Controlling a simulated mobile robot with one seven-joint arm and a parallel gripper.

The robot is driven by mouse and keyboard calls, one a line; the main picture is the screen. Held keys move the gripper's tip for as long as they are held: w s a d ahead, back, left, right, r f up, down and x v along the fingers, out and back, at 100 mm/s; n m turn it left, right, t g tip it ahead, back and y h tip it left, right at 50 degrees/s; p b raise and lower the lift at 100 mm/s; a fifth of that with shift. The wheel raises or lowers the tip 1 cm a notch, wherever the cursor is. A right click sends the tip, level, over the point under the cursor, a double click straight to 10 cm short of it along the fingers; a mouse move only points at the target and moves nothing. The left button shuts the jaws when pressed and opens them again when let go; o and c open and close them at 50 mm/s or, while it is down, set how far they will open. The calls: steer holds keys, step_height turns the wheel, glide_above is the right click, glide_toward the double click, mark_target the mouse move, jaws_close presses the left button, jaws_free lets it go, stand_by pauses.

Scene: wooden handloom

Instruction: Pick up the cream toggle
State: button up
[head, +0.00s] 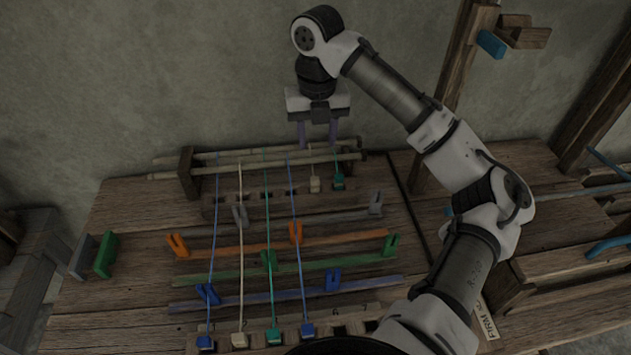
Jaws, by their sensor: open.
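A small cream toggle (315,185) sits in the back slotted rail, beside a teal toggle (339,182). A second cream block (240,341) sits in the front rail at the end of a cream cord. My gripper (317,146) is open and empty, pointing down over the back of the loom. Its two purple-grey fingers are apart, above the back toggle in the picture; the exact height gap cannot be told. The fingertips are near the round wooden bars, and no contact with the toggle shows.
Round bars (240,157) cross the loom's back. Blue, cream and teal cords run front to back. Orange (270,248), green and blue (270,297) slats with clips lie across the middle. Green and grey blocks (105,255) stand at left. A wooden post (452,90) rises at right.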

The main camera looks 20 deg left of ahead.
glide_above(315, 179)
step_height(315, 179, down, 8)
steer(key=shift+w+d+r, duration=0.1)
steer(key=shift+d+r, duration=0.05)
steer(key=shift+r, duration=0.05)
steer(key=shift+f+p, duration=1.1)
steer(key=shift+f, duration=1.55)
jaws_close()
step_height(315, 179, up, 20)
steer(key=b, duration=0.1)
steer(key=shift+b, duration=0.3)
